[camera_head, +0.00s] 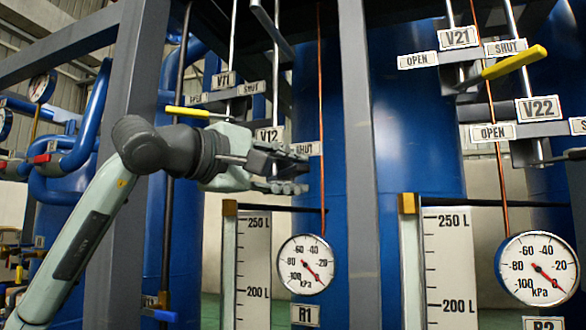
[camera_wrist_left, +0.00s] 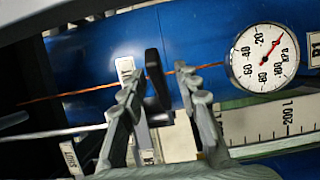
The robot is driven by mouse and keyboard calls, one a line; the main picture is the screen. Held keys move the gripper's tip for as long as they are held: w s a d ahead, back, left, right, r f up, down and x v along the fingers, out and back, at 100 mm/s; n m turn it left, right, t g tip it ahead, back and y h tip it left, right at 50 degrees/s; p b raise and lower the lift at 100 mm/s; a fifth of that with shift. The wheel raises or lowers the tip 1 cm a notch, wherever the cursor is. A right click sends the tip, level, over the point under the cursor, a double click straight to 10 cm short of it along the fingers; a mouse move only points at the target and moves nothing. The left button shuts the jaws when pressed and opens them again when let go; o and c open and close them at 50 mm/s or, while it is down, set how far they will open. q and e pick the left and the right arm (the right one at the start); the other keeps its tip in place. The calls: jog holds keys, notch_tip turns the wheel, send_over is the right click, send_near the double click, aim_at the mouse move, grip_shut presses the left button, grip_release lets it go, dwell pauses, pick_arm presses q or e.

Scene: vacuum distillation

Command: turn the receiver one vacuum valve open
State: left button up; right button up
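The receiver one valves, V11 and V12, are on the left column in the head view. V11 has a yellow handle (camera_head: 198,113) and a V11 tag (camera_head: 223,80). The V12 tag (camera_head: 268,134) is just above my left gripper (camera_head: 300,172), which hides that valve's handle and OPEN plate; its SHUT plate (camera_head: 306,148) shows. In the left wrist view, a black handle (camera_wrist_left: 157,80) stands between the two spread fingers of my left gripper (camera_wrist_left: 162,72), with visible gaps on both sides. My right gripper is not in view.
The R1 gauge (camera_head: 305,264) and a level scale (camera_head: 254,270) are below the gripper. A grey post (camera_head: 357,150) stands close to its right. Receiver two valves V21, with a yellow handle (camera_head: 514,62), and V22 (camera_head: 540,108) are farther right.

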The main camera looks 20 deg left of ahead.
pick_arm(q)
jog(key=shift+w, duration=0.2)
jog(key=shift+c, duration=0.6)
grip_shut()
